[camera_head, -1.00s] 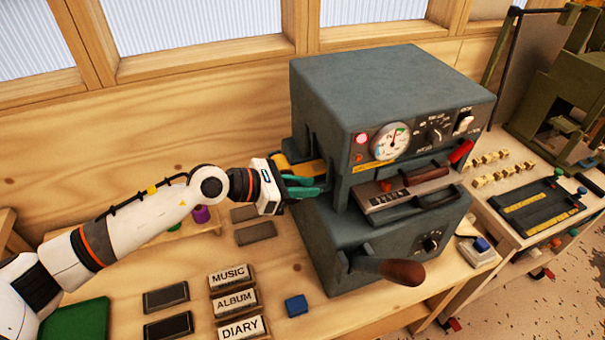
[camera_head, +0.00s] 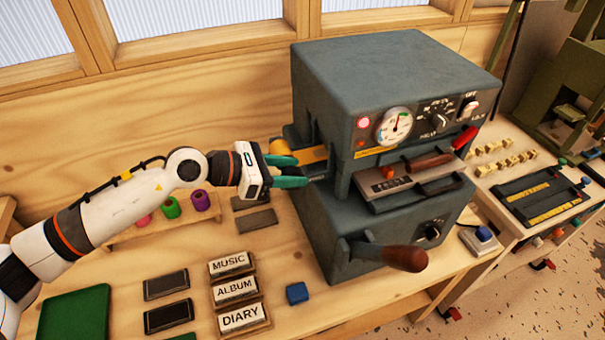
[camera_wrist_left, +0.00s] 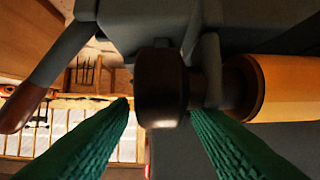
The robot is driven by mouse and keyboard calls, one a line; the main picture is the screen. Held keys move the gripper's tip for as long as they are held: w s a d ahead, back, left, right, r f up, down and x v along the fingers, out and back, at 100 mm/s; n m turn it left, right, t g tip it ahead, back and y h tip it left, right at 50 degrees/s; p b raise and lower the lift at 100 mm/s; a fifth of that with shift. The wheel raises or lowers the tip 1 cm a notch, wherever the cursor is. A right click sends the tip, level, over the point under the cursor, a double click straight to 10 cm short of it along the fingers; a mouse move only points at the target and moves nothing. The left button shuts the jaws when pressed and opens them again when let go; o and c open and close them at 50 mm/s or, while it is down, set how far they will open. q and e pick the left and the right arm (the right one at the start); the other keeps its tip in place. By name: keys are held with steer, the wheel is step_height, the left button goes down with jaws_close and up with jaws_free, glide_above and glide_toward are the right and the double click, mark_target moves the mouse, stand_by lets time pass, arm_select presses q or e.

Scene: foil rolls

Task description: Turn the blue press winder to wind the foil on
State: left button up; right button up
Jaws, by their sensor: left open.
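The blue-grey press (camera_head: 395,80) stands on the bench, with a gold foil roll (camera_head: 312,155) on its left side. In the left wrist view, a dark round winder knob (camera_wrist_left: 160,85) sits on the shaft at the end of the gold roll (camera_wrist_left: 288,88). My left gripper (camera_head: 287,171) is at the press's left side, its green fingers apart. In the wrist view the fingers (camera_wrist_left: 160,125) lie on either side of the knob, with gaps showing; contact cannot be told. The knob is not clear in the head view. My right gripper is not in view.
A brown-handled lever (camera_head: 403,258) sticks out at the press's front. Word blocks (camera_head: 235,289), dark bars and a small blue block (camera_head: 297,293) lie in front. A rack holds coloured spools (camera_head: 171,207) behind my arm. A green machine (camera_head: 565,110) stands at the right.

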arm_select(q)
steer(key=b+v, duration=0.2)
steer(key=v, duration=0.6)
steer(key=shift+a+b, duration=0.25)
steer(key=shift+b, duration=0.15)
steer(key=shift+s, duration=0.15)
